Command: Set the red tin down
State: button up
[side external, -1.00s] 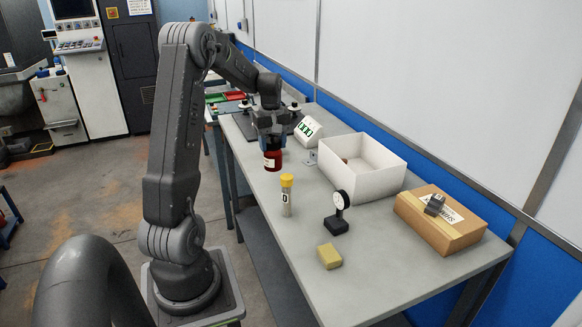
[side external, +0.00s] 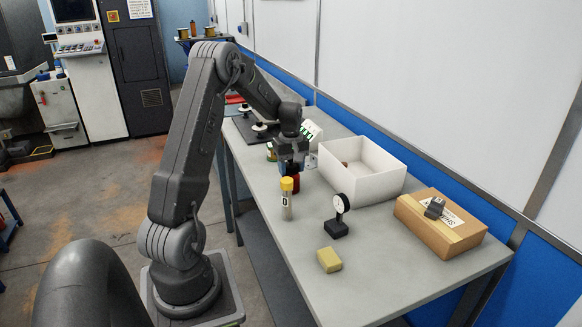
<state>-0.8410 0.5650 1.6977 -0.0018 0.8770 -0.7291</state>
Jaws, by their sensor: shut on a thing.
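The red tin (side external: 295,187) is in my gripper (side external: 290,170), in the side external view. My gripper is shut on its upper part, pointing down over the bench (side external: 370,281). The tin's lower left is hidden behind a yellow-capped tube (side external: 286,203), which stands upright nearer the camera. I cannot tell whether the tin's base touches the bench top.
An open white box (side external: 375,182) stands right of the tin. A dial gauge (side external: 338,212), a yellow block (side external: 329,260) and a cardboard box (side external: 441,234) are nearer the camera. A dark plate (side external: 240,128) lies at the far end. Bare bench shows around the yellow block.

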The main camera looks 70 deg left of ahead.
jog(key=shift+f, duration=0.1)
jog(key=o, duration=1.3)
jog(key=shift+o, duration=0.2)
notch_tip(320, 180, up, 12)
jog(key=d+r+m+t+y, duration=0.1)
jog(key=d+r+m, duration=0.3)
jog(key=d, duration=0.5)
jog(key=d+r+m+t, duration=0.1)
jog(key=d+r+m, duration=0.2)
jog(key=d, duration=0.6)
jog(key=s+d+f+m+t+h, duration=0.1)
jog(key=s+d+m+t, duration=0.2)
jog(key=s+d+m, duration=0.8)
jog(key=s+d, duration=0.3)
jog(key=d, duration=0.4)
jog(key=shift+f+t, duration=0.3)
jog(key=shift+f, duration=0.05)
